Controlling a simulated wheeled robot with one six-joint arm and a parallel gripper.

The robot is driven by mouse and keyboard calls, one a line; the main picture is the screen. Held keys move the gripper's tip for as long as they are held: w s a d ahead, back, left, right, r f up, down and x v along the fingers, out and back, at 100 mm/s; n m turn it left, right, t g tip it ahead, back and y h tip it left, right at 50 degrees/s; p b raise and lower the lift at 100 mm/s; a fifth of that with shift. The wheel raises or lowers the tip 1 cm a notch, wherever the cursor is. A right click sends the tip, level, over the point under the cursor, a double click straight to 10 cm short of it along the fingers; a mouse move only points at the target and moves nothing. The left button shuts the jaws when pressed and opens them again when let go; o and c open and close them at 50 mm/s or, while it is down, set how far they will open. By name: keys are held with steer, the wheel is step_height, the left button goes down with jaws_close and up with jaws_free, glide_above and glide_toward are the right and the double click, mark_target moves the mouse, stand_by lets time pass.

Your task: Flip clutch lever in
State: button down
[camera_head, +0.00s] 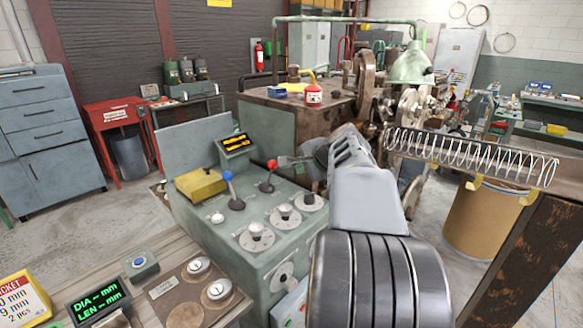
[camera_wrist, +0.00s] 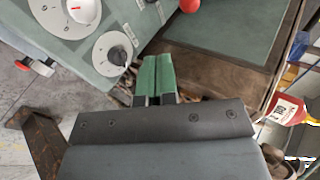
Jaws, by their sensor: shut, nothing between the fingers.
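Two ball-topped levers rise from the green-grey control console (camera_head: 215,240) in the head view. One has a blue knob (camera_head: 228,177); the other has a red knob (camera_head: 271,164). I cannot tell by label which is the clutch lever. My gripper (camera_head: 283,161) is just right of the red knob; whether they touch is unclear in the head view. In the wrist view my gripper's green fingers (camera_wrist: 155,75) are together with nothing between them. The red knob (camera_wrist: 189,5) shows at the top edge there, beyond the fingertips and apart from them.
Several dials, including a black-knobbed dial (camera_wrist: 117,55), cover the console top. A yellow box (camera_head: 201,186) and a small display (camera_head: 236,143) stand at its back. A coil spring (camera_head: 470,153) lies on the right rail.

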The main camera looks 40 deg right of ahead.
steer(key=w+r+p+x, duration=0.1)
steer(key=r+p+x, duration=0.1)
steer(key=x, duration=1)
steer(key=shift+w, duration=0.4)
steer(key=shift+r+p, duration=0.2)
steer(key=shift+p, duration=0.1)
